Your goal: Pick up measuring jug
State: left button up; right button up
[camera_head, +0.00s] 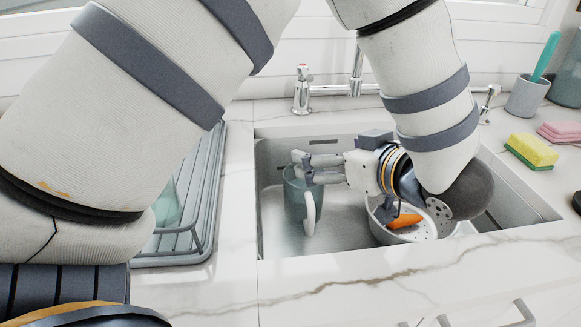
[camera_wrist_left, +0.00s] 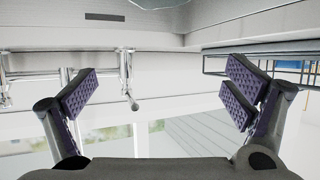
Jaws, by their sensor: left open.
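The measuring jug (camera_head: 296,194), a greenish see-through jug with a white handle (camera_head: 310,212), stands upright in the left part of the sink. My right gripper (camera_head: 309,167) reaches in from the right, its fingers at the jug's rim above the handle. Whether they touch or grip it is unclear. My left gripper is outside the head view; only its wrist shows at lower left. In the left wrist view, which is upside down, my left gripper (camera_wrist_left: 160,98) is open with nothing between its fingers. A glassy edge at that view's top may be the jug.
The sink (camera_head: 273,239) also holds a pale colander (camera_head: 384,234) with an orange item (camera_head: 404,221), and a dark round pan (camera_head: 472,190). A dish rack (camera_head: 203,198) stands at left. Sponges (camera_head: 531,151) and a cup (camera_head: 527,97) are at right; the tap (camera_head: 302,90) is behind.

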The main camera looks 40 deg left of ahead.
pick_arm(q)
jog(key=b, duration=0.2)
send_near(316, 186)
jog(key=x, duration=0.5)
jog(key=shift+a, duration=0.2)
jog(key=x, duration=0.7)
jog(key=shift+w+a+r, duration=0.15)
jog(key=shift+a+r, duration=0.15)
jog(key=shift+a, duration=0.1)
jog(key=shift+r, duration=0.1)
jog(key=c, duration=2)
pick_arm(e)
jog(key=shift+s+f+g, duration=0.4)
jog(key=shift+s+f, duration=0.65)
jog(key=shift+s, duration=0.05)
